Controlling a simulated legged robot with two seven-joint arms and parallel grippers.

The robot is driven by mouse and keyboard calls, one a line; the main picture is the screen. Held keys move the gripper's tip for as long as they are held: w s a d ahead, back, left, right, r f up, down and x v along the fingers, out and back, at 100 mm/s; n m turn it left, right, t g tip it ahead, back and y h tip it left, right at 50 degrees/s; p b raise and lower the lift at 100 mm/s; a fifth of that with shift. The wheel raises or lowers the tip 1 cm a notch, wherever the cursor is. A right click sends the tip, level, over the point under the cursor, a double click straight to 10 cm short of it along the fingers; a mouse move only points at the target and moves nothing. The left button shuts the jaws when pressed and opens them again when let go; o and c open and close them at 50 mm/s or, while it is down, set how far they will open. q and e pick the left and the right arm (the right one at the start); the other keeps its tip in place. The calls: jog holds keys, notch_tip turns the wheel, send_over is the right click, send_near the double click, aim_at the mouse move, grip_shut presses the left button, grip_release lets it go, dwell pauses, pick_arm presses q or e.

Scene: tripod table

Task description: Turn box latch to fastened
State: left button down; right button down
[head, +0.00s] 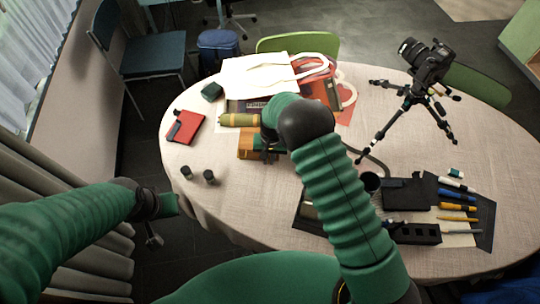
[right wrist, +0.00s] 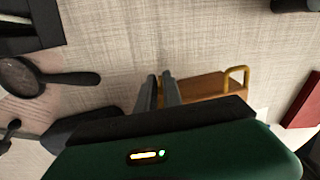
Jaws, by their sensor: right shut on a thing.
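An orange-brown box (head: 246,144) lies on the table near its middle left, partly covered by my right arm.
Close to the box lie an olive cylinder (head: 238,120), white bags (head: 262,75) and a red notebook (head: 185,127). Two small dark cylinders (head: 209,177) stand front left. A camera tripod (head: 418,105) stands right. Pens and black cases (head: 407,192) fill the front right.

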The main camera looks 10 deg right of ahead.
jog(key=shift+a+h, duration=0.1)
jog(key=shift+h, duration=0.3)
jog(key=c, duration=1.6)
grip_release()
jog(key=shift+o, duration=0.2)
notch_tip(320, 180, up, 17)
jog(key=shift+a+f, duration=0.15)
jog(key=shift+f, duration=0.1)
